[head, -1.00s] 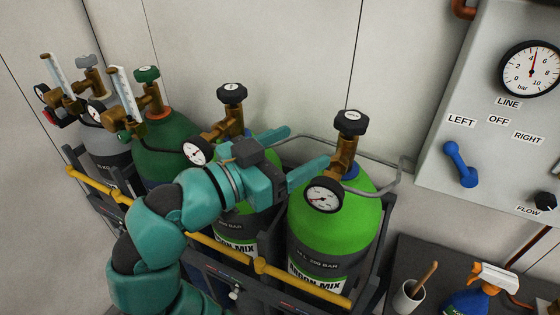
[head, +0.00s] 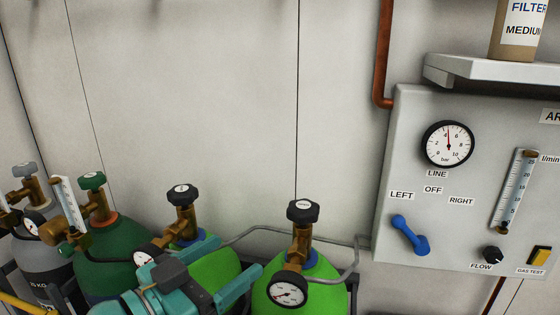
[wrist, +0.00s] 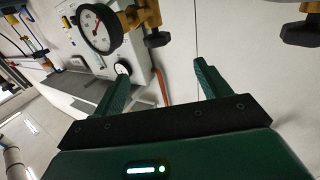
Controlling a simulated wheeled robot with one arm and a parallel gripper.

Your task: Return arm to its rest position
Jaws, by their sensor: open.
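My gripper (head: 238,255) shows low in the head view, its two teal fingers apart and pointing right. The right green cylinder (head: 275,298) has a black-knobbed valve (head: 303,211) and a round gauge (head: 287,290). The left green cylinder (head: 222,268) is partly hidden behind my gripper. In the wrist view my gripper (wrist: 160,72) also has its fingers spread and empty, with a gauge (wrist: 99,28) close beyond the left finger. Most of my arm is below the head view.
A dark green cylinder (head: 100,268) and a grey one (head: 42,272) stand at left. A wall panel (head: 390,160) at right carries a line gauge (head: 447,144) and a slanted blue lever (head: 411,235). A shelf (head: 480,68) juts out above.

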